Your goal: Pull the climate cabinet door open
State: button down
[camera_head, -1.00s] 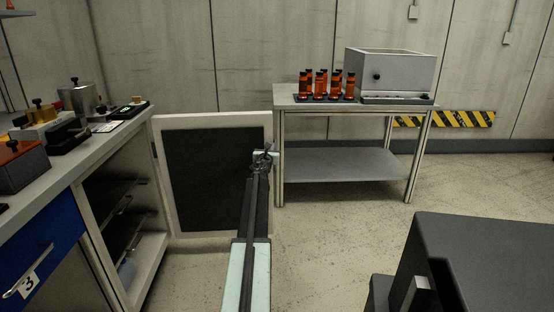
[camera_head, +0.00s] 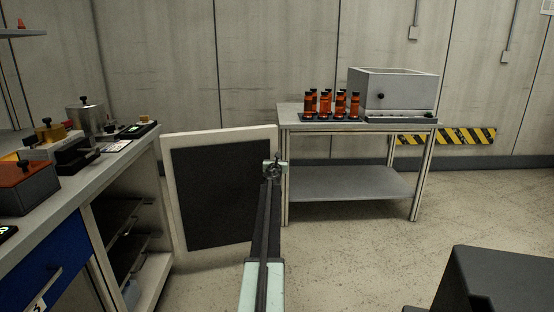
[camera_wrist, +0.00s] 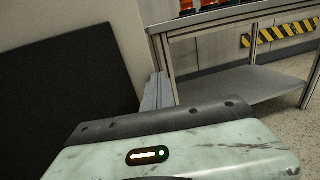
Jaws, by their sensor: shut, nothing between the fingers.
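The climate cabinet door (camera_head: 268,139) stands wide open, swung out from the cabinet under the left counter. Its dark inner panel (camera_head: 215,195) faces me, and the door also shows at the left of the wrist view (camera_wrist: 103,30). The cabinet (camera_head: 152,265) is open at the front, with shelves (camera_head: 125,225) inside. My gripper (camera_head: 275,166) is at the door's free right edge, in front of it in the picture. It is shut with nothing held. I cannot tell whether it touches the door. The door's handle is not visible.
A metal table (camera_head: 340,127) with several orange bottles (camera_head: 325,104) and a grey box (camera_head: 393,92) stands just right of the door. A blue drawer (camera_head: 50,265) is at left. A dark block (camera_head: 500,280) is at lower right. Floor between is clear.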

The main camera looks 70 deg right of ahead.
jog(key=s+a, duration=0.8)
jog(key=a, duration=0.3)
jog(key=shift+a, duration=0.25)
